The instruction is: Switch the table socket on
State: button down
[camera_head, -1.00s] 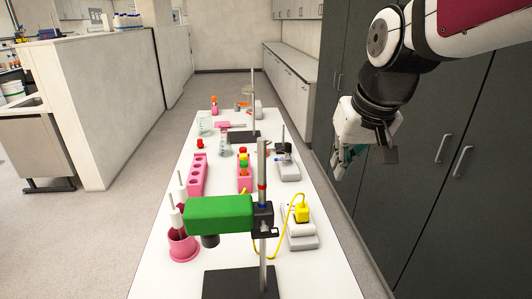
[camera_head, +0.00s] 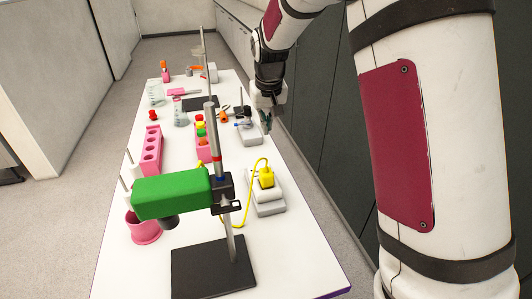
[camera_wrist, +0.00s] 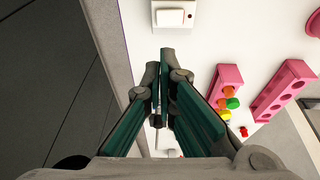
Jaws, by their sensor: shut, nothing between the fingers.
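The table socket (camera_head: 267,200) is a white-grey block near the right edge of the white table, with a yellow plug (camera_head: 266,177) and yellow cord in it. In the wrist view, the end of a white block with a pale rocker switch (camera_wrist: 174,16), apparently the socket, shows at the top edge; the plug is out of that frame. My gripper (camera_head: 266,124) is beyond the socket, above the table's right edge. In the wrist view its green-padded fingers (camera_wrist: 160,58) are shut and empty, pointing toward the socket without touching it. I cannot tell the switch's position.
Pink racks (camera_head: 152,150) and a small device with a rod (camera_head: 245,130) stand farther back. Dark cabinets (camera_head: 318,120) line the right side.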

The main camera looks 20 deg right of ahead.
dwell(0.3)
jog(key=p, duration=0.2)
send_over(268, 163)
jog(key=f, duration=1.1)
jog(key=shift+s+a+f, duration=0.1)
jog(key=shift+a+f, duration=0.15)
jog(key=shift+f, duration=0.05)
jog(key=shift+d+f, duration=0.15)
jog(key=shift+f, duration=0.8)
jog(key=shift+d+f+y, duration=0.35)
jog(key=shift+f+y, duration=0.15)
jog(key=shift+f, duration=0.05)
jog(key=shift+a+r, duration=0.15)
jog(key=shift+a, duration=0.05)
